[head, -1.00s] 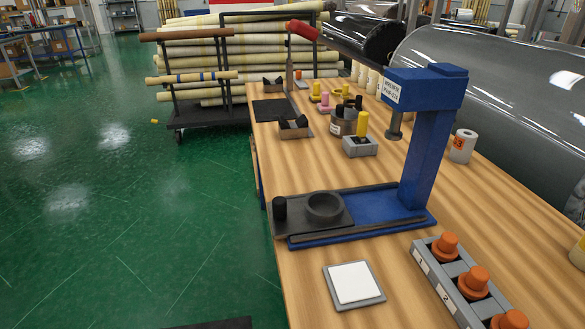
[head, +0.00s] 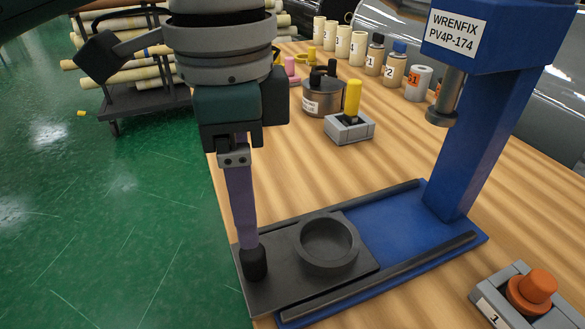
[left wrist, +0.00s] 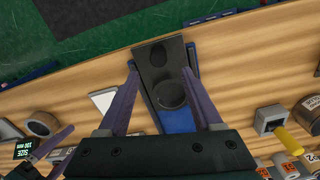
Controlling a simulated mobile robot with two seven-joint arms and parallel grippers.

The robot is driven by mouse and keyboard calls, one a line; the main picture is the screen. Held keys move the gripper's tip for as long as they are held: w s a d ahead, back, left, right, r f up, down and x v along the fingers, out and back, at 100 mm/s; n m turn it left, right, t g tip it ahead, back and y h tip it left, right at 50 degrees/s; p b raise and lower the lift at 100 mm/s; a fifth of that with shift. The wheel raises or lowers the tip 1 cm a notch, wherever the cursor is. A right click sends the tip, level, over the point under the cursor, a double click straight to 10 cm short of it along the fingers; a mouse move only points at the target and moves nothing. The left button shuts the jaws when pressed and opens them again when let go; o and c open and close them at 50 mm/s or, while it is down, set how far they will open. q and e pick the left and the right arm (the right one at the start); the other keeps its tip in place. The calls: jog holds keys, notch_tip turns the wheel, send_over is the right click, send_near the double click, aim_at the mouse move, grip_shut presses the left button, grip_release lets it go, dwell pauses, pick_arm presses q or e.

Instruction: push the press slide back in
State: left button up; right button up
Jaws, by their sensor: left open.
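The press is blue, with a labelled head and post (head: 480,140) over a flat blue base with two dark rails. Its dark slide plate (head: 290,285) sticks out at the base's left end, on the floor side. The slide bears a round cup (head: 326,243), clear of the ram (head: 444,100), and an upright black knob (head: 254,266). My left gripper (head: 243,240) points down at the knob; one purple finger overlaps it in the head view. In the left wrist view, the open fingers (left wrist: 158,68) straddle the slide, with the knob (left wrist: 158,54) between. Contact is unclear.
A grey block with a yellow handle (head: 350,122) and a metal pot (head: 322,97) stand behind the press. A grey rack with an orange knob (head: 533,288) is at front right. In the left wrist view, another purple finger (left wrist: 52,142), perhaps my right gripper's, shows at lower left.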

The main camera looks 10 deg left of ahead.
aim_at(254, 253)
pick_arm(q)
notch_tip(254, 253, down, 9)
jog(key=shift+s+r+b, duration=0.1)
jog(key=shift+b, duration=0.55)
grip_shut()
dwell(1.0)
